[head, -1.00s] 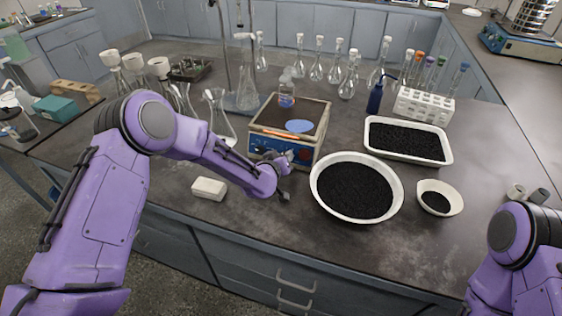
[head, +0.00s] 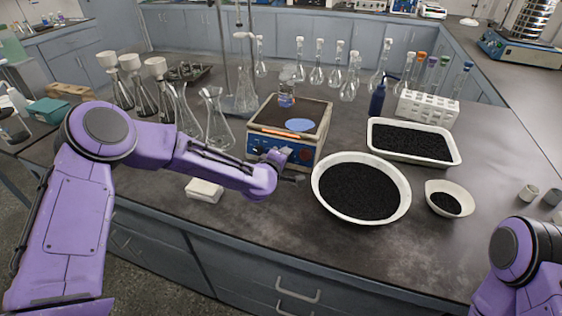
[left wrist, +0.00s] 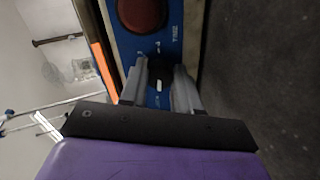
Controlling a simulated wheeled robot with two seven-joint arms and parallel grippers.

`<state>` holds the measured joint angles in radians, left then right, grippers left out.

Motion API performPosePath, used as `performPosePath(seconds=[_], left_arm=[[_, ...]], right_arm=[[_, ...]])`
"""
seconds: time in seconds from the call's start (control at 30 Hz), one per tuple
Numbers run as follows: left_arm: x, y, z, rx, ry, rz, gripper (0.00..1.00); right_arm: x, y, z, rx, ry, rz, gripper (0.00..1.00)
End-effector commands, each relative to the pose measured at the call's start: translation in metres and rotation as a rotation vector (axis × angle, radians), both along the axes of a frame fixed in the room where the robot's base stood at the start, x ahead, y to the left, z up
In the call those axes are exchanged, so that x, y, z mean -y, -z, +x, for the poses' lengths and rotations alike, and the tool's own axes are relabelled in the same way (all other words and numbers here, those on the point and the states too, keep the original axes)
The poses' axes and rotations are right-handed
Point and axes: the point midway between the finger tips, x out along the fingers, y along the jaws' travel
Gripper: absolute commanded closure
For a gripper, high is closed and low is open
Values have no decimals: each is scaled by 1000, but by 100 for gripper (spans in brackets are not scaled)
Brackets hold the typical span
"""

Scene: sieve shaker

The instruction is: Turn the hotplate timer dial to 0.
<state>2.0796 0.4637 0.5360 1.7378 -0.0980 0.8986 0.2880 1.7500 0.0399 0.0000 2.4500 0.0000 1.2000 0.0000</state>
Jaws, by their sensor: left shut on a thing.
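The hotplate (head: 287,122) stands on the bench with its blue front panel (head: 303,155) facing me. In the left wrist view the black timer dial (left wrist: 159,73) sits on the blue panel (left wrist: 160,45), with a white mark on it. My left gripper (left wrist: 163,84) has one finger on each side of the dial and is shut on it; it also shows in the head view (head: 282,158), at the panel. A larger red round part (left wrist: 143,12) shows beside the dial. The panel lettering is too small to read surely. My right gripper is out of view.
A large white bowl of black grains (head: 403,207) stands right of the hotplate, with a white tray (head: 455,157) and small bowl (head: 466,198) beyond. A white block (head: 204,190) lies below my left arm. Glass flasks (head: 218,130) stand left of the hotplate.

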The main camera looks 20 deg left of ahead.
Motion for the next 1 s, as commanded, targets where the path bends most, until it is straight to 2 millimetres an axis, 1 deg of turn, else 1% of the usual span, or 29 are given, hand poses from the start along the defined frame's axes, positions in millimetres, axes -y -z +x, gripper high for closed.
performPosePath(seconds=[0.1, 0.3, 0.8, 0.83, 0.87, 0.9, 1.0], left_arm=[[-1, 1, 0, 0, -19, -46, 99], [0, 0, 0, -2, -37, -93, 99], [0, -1, 0, -3, -44, -108, 99], [0, -1, 0, -3, -44, -108, 59], [0, -1, 0, -3, -44, -108, 49], [0, -1, 0, -3, -44, -108, 43], [0, 0, 0, -3, -43, -107, 43]], right_arm=[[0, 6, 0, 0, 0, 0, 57], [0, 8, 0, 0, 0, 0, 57], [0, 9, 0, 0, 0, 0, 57], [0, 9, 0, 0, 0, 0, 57], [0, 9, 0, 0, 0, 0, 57], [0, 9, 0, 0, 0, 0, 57], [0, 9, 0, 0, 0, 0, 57]])
